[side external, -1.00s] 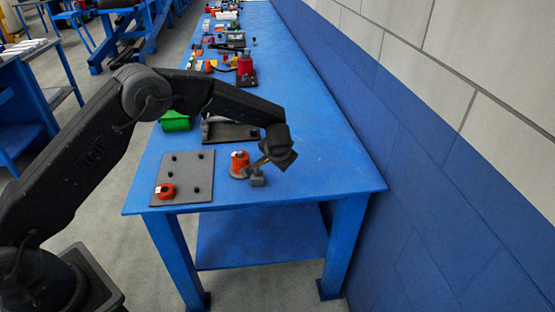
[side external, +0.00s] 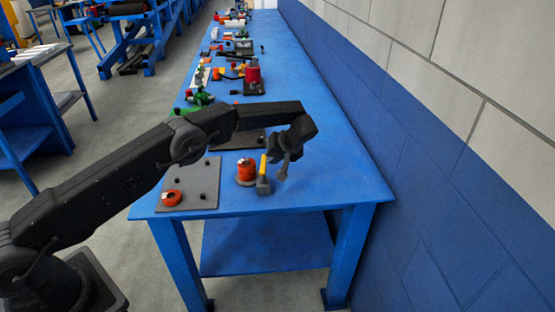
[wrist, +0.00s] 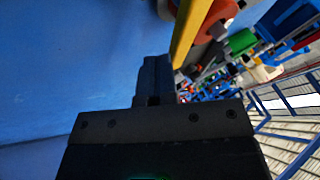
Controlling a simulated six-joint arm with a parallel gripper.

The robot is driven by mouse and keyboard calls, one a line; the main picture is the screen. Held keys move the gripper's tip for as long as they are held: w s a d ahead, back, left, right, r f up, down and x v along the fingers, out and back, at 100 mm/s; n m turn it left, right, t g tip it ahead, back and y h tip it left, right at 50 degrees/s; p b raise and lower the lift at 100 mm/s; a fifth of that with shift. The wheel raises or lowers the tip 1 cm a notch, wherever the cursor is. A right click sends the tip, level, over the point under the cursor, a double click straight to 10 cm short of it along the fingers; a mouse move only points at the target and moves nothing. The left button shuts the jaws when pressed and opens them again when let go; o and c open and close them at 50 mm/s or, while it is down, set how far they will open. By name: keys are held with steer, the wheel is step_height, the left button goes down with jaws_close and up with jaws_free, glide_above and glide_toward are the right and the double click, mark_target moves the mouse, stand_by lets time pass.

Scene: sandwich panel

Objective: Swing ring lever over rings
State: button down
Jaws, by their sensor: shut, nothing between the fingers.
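My gripper (side external: 282,175) is shut and empty, pointing down just right of the lever. In the wrist view, the shut fingers (wrist: 155,78) lie beside the yellow lever (wrist: 187,32), and the orange ring (wrist: 215,14) shows behind it. I cannot tell whether the fingers touch the lever.
A grey plate (side external: 205,172) with black pegs lies left of the rings and carries one loose orange ring (side external: 172,197). A dark plate lies behind, under my arm. The blue table (side external: 335,170) is clear to the right, up to the wall.

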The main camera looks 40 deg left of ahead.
mark_target(263, 158)
steer(key=shift+s+a, duration=0.2)
steer(key=shift+a, duration=0.7)
steer(key=shift+s+a+n+g, duration=0.25)
steer(key=shift+a+n+g, duration=0.2)
steer(key=shift+n, duration=0.35)
steer(key=shift+s+a, duration=0.2)
steer(key=shift+a, duration=0.05)
steer(key=v, duration=0.7)
steer(key=shift+d+r, duration=0.25)
steer(key=shift+d, duration=0.05)
